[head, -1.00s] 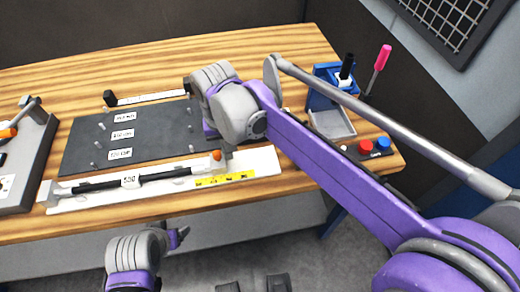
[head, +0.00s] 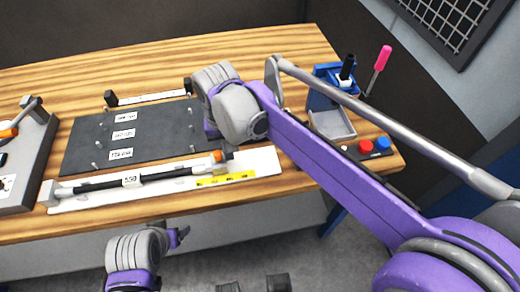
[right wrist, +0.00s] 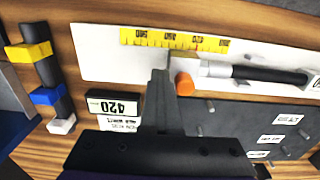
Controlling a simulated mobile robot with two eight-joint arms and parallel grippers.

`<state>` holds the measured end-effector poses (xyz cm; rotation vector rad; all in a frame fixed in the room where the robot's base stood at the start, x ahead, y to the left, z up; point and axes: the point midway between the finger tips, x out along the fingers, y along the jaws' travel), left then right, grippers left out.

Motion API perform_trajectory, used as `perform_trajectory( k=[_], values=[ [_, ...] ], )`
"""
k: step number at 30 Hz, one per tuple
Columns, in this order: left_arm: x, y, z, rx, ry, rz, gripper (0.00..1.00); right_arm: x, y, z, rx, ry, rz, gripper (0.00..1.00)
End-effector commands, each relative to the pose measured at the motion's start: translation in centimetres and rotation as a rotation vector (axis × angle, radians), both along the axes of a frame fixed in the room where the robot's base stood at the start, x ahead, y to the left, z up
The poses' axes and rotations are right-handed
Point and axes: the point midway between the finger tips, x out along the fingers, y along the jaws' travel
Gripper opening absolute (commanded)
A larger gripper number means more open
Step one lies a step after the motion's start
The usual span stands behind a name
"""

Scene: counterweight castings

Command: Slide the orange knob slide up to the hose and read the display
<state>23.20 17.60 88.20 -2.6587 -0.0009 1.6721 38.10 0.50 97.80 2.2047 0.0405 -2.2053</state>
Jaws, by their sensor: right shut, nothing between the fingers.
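The orange knob (head: 217,156) is at the right end of the white measuring board (head: 265,165), near the hose end; it also shows in the right wrist view (right wrist: 184,84). The black hose (head: 165,174) lies along the board with a white tag on it; its pale end fitting (right wrist: 214,69) is close to the knob. My right gripper (right wrist: 160,76) is shut and empty, its fingertips just beside the knob; whether they touch is unclear. A black-framed panel (right wrist: 113,107) seems to read 420. My left gripper (head: 180,236) is low, in front of the table; its jaws are unclear.
A yellow scale strip (right wrist: 174,39) lies on the board. A dark plate (head: 80,140) with pegs and white labels is behind it. A grey fixture (head: 28,165) is at left.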

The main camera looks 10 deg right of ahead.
Motion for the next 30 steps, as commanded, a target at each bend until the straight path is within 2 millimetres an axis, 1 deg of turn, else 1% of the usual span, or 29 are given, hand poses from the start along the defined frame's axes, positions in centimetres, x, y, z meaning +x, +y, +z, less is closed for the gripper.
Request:
perform_trajectory(
  k=[24, 27, 30],
  values=[
    [1.4, 0.0, 5.4, 0.000, -0.027, 0.000, 0.75, 0.1, 0.0, 6.6, -0.001, -0.002, 0.000, 0.00],
    [1.5, 0.0, 5.7, 0.000, -0.029, 0.000, 0.75, 0.1, 0.0, 7.0, -0.001, -0.001, -0.001, 0.00],
    [1.5, 0.0, 5.7, 0.000, -0.029, 0.000, 0.75, 0.0, 0.0, 7.0, -0.001, 0.000, -0.001, 0.00]
  ],
)
